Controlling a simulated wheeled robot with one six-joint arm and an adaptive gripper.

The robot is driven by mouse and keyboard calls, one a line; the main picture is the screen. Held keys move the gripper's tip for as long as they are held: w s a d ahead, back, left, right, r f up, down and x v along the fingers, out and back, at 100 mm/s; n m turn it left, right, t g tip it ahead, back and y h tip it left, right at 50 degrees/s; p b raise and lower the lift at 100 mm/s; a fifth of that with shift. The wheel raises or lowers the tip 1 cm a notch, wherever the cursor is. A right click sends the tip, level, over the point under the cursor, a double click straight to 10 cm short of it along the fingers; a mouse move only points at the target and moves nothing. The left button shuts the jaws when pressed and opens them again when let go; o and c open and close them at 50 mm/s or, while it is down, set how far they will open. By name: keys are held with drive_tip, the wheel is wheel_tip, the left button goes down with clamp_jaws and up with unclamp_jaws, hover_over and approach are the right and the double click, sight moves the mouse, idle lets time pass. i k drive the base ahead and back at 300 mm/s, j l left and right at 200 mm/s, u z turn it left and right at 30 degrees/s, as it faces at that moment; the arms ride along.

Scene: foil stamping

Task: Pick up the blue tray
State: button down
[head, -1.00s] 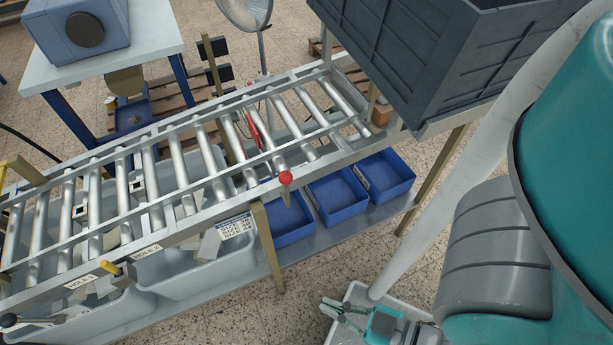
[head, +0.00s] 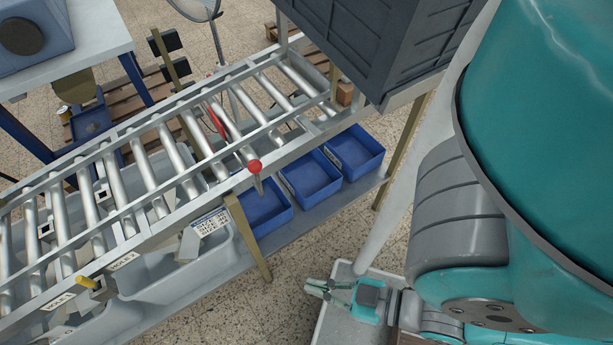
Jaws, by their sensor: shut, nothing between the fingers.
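Three blue trays sit in a row on the grey lower shelf under the roller conveyor in the head view: a left one (head: 268,222), a middle one (head: 313,181) and a right one (head: 360,155). The conveyor frame partly covers the left and middle trays. I cannot tell which one the task names. My gripper (head: 318,287) is low in the picture, right of and nearer than the trays, apart from them. Its fingers are shut and hold nothing.
The roller conveyor (head: 165,165) with a red knob (head: 255,166) runs above the shelf (head: 290,228). A post (head: 249,237) stands before the left tray. A big dark crate (head: 385,40) is at the upper right. Grey bins (head: 185,281) sit left. Speckled floor (head: 245,312) is clear.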

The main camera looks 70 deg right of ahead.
sight(312, 178)
drive_tip(key=l+z, duration=0.45)
drive_tip(key=i+l+z, duration=0.2)
drive_tip(key=l+z, duration=0.25)
